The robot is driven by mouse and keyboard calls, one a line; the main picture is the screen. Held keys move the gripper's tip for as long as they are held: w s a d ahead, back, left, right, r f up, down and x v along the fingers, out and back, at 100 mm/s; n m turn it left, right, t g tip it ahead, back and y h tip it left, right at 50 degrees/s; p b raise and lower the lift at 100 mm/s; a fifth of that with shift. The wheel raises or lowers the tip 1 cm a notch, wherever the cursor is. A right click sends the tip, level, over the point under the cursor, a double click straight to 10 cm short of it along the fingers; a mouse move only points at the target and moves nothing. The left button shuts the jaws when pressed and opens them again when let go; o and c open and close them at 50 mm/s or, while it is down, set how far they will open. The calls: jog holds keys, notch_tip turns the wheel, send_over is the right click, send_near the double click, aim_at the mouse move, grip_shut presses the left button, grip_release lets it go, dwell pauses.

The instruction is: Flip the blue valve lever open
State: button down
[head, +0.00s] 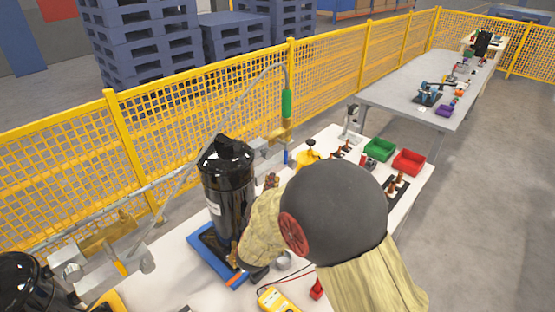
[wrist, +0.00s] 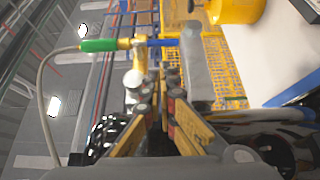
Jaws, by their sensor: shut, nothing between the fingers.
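The blue valve lever (wrist: 163,42) shows in the wrist view as a short blue bar. It extends to the right from a brass-coloured fitting at the end of a green hose handle (wrist: 100,45). In the head view the lever (head: 286,157) is a small blue upright mark below the green handle (head: 286,103). My gripper (wrist: 160,92) is shut and empty, with its fingers pointing up the wrist picture toward the lever. The lever appears just beyond the fingertips; I cannot tell whether they touch. In the head view my arm hides most of the gripper.
A black compressor (head: 228,190) stands on a blue pallet (head: 210,256) beside my arm. A grey post (wrist: 196,75) is right of the fingers in the wrist view. A yellow mesh fence (head: 60,180) runs behind the table. Green (head: 380,148) and red bins (head: 408,162) stand farther right.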

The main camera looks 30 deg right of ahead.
jog(key=b+x, duration=0.2)
jog(key=x, duration=0.8)
jog(key=shift+b, duration=0.4)
jog(key=shift+w+f, duration=0.1)
jog(key=shift+d+f+b, duration=0.1)
jog(key=shift+d+b, duration=0.1)
jog(key=shift+b, duration=0.15)
